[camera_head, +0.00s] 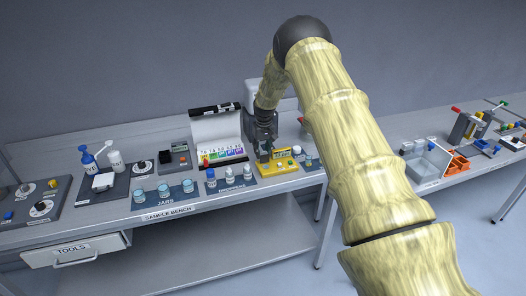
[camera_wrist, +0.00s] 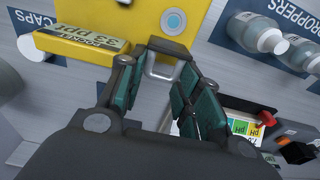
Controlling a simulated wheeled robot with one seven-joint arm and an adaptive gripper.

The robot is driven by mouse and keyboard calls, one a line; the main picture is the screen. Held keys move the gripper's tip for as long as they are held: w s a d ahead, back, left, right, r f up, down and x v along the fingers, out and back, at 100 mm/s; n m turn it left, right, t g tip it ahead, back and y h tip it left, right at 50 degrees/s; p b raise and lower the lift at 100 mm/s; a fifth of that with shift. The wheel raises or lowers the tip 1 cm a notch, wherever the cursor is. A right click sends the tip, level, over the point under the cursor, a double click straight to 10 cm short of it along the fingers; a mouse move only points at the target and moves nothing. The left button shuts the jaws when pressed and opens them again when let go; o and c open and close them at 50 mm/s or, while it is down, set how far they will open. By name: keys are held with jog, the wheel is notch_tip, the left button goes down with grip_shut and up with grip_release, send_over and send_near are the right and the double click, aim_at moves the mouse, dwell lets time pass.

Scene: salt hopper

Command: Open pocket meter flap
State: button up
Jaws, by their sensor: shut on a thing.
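The yellow pocket meter (camera_head: 283,168) lies on the sample bench (camera_head: 163,216), between the dropper bottles and the small jars at its right. My gripper (camera_head: 264,156) points down at the meter's left end. In the wrist view its fingers (camera_wrist: 166,58) are closed around a small grey flap (camera_wrist: 163,69) at the meter's edge. The fingers partly hide the flap, and I cannot tell how far it is tilted.
White dropper bottles (camera_head: 230,182) stand close left of the meter; they are at the upper right in the wrist view (camera_wrist: 271,40). A color chart box (camera_head: 215,130) stands behind. A second table (camera_head: 445,170) is at the right.

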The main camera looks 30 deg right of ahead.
jog(key=o, duration=0.8)
jog(key=shift+d, duration=0.1)
jog(key=shift+c, duration=0.2)
notch_tip(320, 180, up, 12)
jog(key=s, duration=0.1)
jog(key=shift+s+f, duration=0.1)
dwell(0.3)
